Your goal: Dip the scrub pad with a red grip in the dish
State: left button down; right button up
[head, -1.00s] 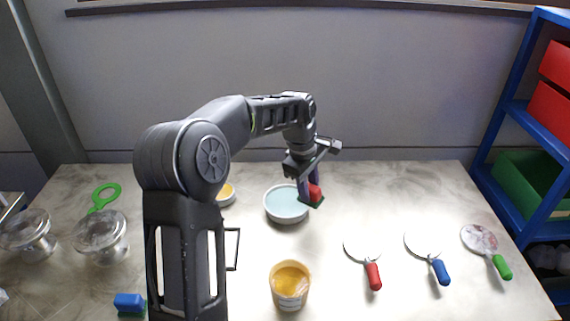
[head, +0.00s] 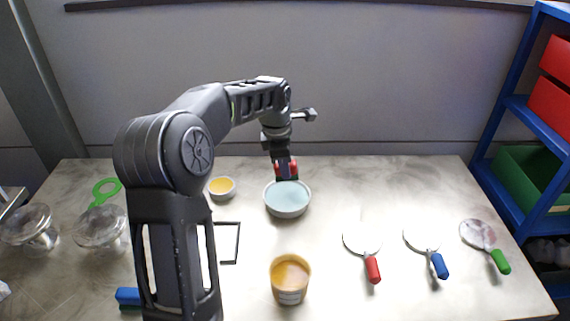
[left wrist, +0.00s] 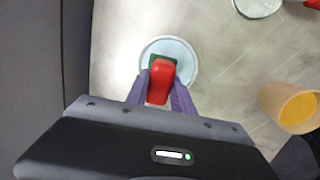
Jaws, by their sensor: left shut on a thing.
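The scrub pad with a red grip (head: 291,168) is held by my left gripper (head: 286,167). In the left wrist view its red grip (left wrist: 160,82) sits between the two purple fingers, and its green pad edge shows below the grip. The dish (head: 288,210) is round and white with pale blue liquid. The pad is over the far part of the dish in the head view. It overlaps the dish in the left wrist view (left wrist: 188,58). Whether the pad touches the liquid I cannot tell. My right gripper is not in view.
A tub of yellow stuff (head: 290,284) stands in front of the dish. A small yellow bowl (head: 222,193) is to its left. A blue-gripped pad (head: 128,297), a black frame (head: 238,245) and glass vessels (head: 100,232) are left. Several handled discs (head: 373,268) lie right.

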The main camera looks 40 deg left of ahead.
pick_arm(q)
jog(key=shift+f+b, duration=2.9)
jog(key=shift+f, duration=1.35)
jog(key=shift+r+p, duration=2)
jog(key=shift+r, duration=0.65)
jog(key=shift+r, duration=0.1)
notch_tip(320, 180, up, 4)
jog(key=p, duration=0.3)
jog(key=shift+d, duration=0.1)
